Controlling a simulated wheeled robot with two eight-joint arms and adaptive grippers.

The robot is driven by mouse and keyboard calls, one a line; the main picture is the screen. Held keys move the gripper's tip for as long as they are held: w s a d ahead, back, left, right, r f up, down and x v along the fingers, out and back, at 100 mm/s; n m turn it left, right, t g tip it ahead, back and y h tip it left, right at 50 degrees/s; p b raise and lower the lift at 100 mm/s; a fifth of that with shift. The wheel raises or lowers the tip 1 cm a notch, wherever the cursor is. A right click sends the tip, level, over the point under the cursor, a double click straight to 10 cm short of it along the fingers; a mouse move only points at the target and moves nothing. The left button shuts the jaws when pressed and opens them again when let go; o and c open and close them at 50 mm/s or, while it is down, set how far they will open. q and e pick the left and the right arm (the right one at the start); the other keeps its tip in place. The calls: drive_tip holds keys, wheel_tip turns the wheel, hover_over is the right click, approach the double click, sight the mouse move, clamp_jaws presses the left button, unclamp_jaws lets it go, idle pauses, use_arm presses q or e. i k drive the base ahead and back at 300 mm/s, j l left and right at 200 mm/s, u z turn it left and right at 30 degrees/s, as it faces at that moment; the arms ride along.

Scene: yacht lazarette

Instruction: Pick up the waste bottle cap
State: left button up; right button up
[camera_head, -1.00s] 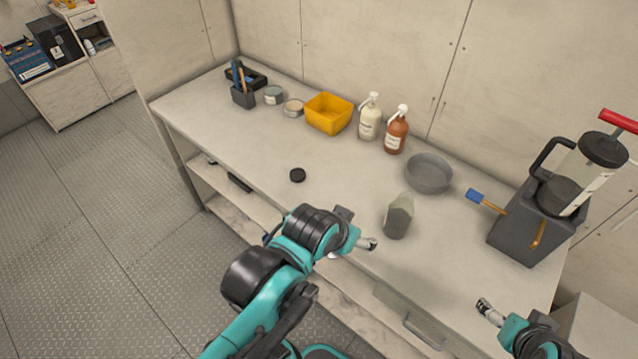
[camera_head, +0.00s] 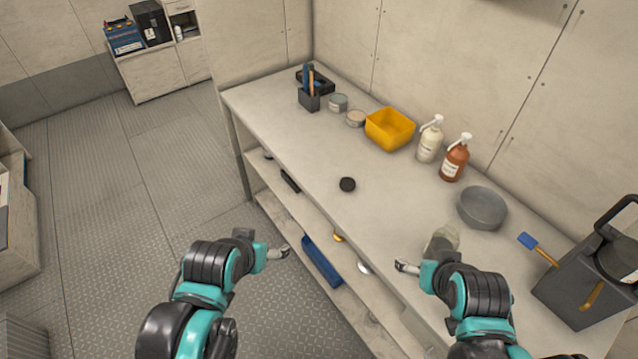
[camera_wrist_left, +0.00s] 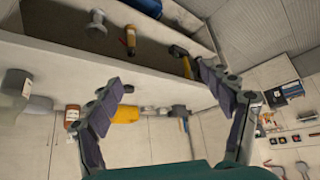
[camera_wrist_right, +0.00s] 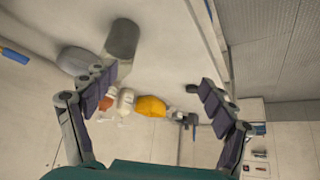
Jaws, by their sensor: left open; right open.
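A small round black cap (camera_head: 347,184) lies flat on the pale counter (camera_head: 300,135), near its front edge. It also shows as a small dark disc in the right wrist view (camera_wrist_right: 191,88). My left gripper (camera_head: 263,244) is open and empty, over the floor in front of the counter, left of the cap and apart from it. My right gripper (camera_head: 415,265) is near the counter's front edge, right of the cap; its fingers stand apart in the right wrist view (camera_wrist_right: 158,78), with nothing between them. In the head view my right arm partly hides a grey bottle (camera_head: 443,238).
A yellow bin (camera_head: 390,129), a cream pump bottle (camera_head: 430,140), a brown pump bottle (camera_head: 455,158) and a grey bowl (camera_head: 482,208) stand behind the cap. The counter around the cap is clear. A lower shelf holds a blue item (camera_head: 322,262).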

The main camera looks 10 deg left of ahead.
sight(347, 183)
drive_tip(key=z, duration=0.4)
drive_tip(key=j+z, duration=0.15)
drive_tip(key=z, duration=0.25)
drive_tip(key=j+z, duration=0.1)
drive_tip(key=z, duration=0.3)
drive_tip(key=j+z, duration=0.1)
drive_tip(key=z, duration=0.3)
drive_tip(key=j+z, duration=0.25)
drive_tip(key=k+j+z, duration=0.1)
drive_tip(key=j+z, duration=0.15)
drive_tip(key=j, duration=0.2)
drive_tip(key=k+j+z, duration=0.1)
drive_tip(key=j+z, duration=0.15)
drive_tip(key=k+j+z, duration=0.25)
drive_tip(key=j, duration=0.2)
drive_tip(key=k+j, duration=0.1)
drive_tip(key=j, duration=0.2)
drive_tip(key=k+j, duration=0.15)
drive_tip(key=j, duration=0.2)
